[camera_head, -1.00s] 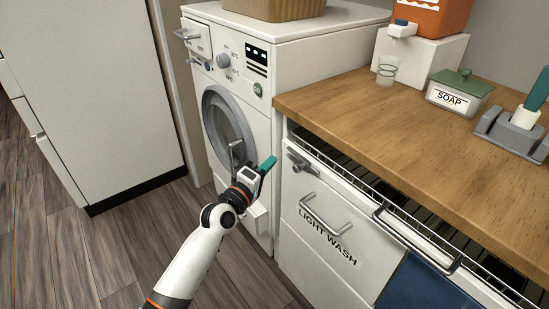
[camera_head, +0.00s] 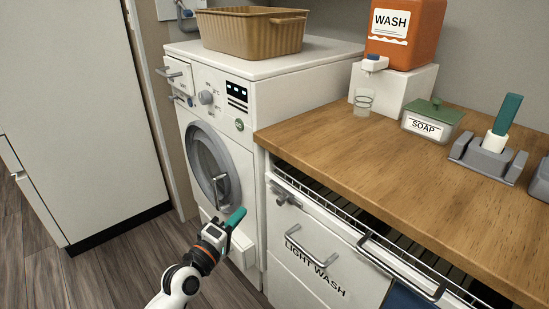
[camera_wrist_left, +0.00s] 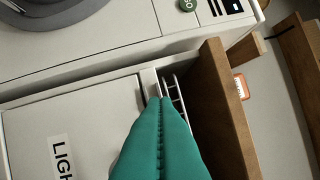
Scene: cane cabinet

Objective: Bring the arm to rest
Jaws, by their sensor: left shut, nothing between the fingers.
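My left gripper (camera_head: 236,218) is in front of the washing machine (camera_head: 213,120), low beside its round door. Its teal fingers also show in the left wrist view (camera_wrist_left: 160,130), pressed together with nothing between them. They point toward the gap between the washing machine and the counter cabinet. My left arm (camera_head: 180,285) comes in from the bottom of the head view. My right gripper is not in view.
The cabinet with the LIGHT WASH drawer (camera_head: 315,275) stands right of the arm, under the wooden counter (camera_head: 370,150). A basket (camera_head: 250,35) sits on the machine. A soap box (camera_head: 428,120) and an orange WASH dispenser (camera_head: 400,35) stand on the counter side. Floor (camera_head: 110,265) at left is clear.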

